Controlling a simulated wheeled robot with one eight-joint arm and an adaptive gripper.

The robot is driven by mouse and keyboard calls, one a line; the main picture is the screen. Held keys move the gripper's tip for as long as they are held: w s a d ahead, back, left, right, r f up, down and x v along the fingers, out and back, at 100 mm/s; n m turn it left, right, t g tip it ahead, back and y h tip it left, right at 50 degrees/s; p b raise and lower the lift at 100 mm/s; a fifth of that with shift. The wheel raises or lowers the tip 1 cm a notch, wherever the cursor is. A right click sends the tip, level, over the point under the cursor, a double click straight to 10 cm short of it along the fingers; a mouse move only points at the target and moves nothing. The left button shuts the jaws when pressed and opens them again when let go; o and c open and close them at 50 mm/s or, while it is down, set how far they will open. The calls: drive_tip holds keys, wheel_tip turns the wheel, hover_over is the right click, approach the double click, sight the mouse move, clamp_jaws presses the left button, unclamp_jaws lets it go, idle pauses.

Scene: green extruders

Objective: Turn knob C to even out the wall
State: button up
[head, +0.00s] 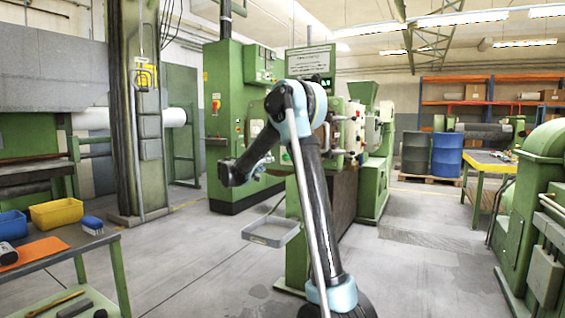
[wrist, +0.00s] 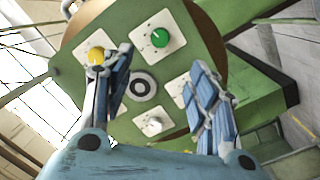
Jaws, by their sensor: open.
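In the wrist view, a green round-cornered panel (wrist: 185,60) carries white square plates with knobs around a dark round opening (wrist: 143,87). A yellow knob (wrist: 96,55) is upper left, a green knob (wrist: 160,38) at the top and a pale grey knob (wrist: 153,125) at the bottom. Another plate is partly hidden behind my right finger. The letters are too small to read, so I cannot tell which knob is C. My gripper (wrist: 150,66) is open in front of the panel, its left finger overlapping the yellow knob in the picture; contact is unclear.
In the head view, the green extruder (head: 372,170) stands behind my arm, and a grey tray (head: 270,232) sits low in front. A workbench (head: 100,246) with yellow and blue bins is at left. A green machine (head: 530,220) stands at right. Floor between is open.

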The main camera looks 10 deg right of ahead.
approach(283, 158)
drive_tip(key=x, duration=0.8)
drive_tip(key=shift+d+r, duration=0.25)
drive_tip(key=shift+d, duration=0.3)
drive_tip(key=c, duration=1.1)
